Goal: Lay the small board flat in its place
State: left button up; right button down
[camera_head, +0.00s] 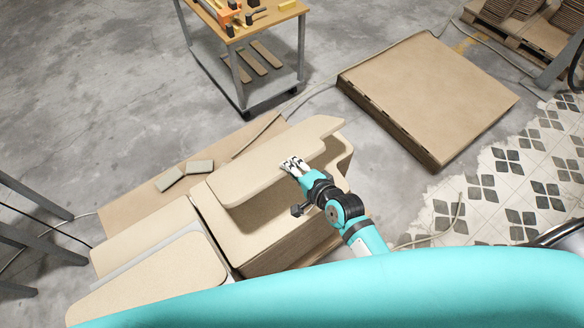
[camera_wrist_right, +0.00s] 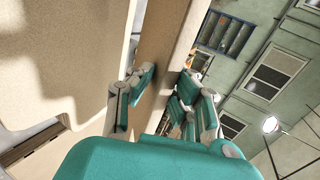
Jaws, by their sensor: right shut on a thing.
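The small board (camera_head: 250,172), a long pale tan piece with a curved outline, is held by my right gripper (camera_head: 293,165) at its near edge. In the wrist view the board (camera_wrist_right: 158,75) passes between the two fingers (camera_wrist_right: 160,95), which are shut on it. It is over the stack of curved boards (camera_head: 290,251), with a dark shadow beneath, so it looks raised there. Its exact tilt and whether it touches the stack cannot be told. My left gripper is not in view.
Another pale board (camera_head: 150,285) lies left of the stack, across a narrow gap. Two grey blocks (camera_head: 170,180) lie on a brown sheet (camera_head: 125,200) behind it. A wheeled bench (camera_head: 262,22) stands behind.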

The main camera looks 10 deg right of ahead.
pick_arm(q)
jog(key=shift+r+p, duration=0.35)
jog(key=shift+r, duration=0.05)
pick_arm(e)
jog(key=shift+r, duration=0.2)
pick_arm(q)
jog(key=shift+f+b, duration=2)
pick_arm(e)
jog(key=shift+w+f, duration=0.1)
jog(key=shift+f, duration=2.65)
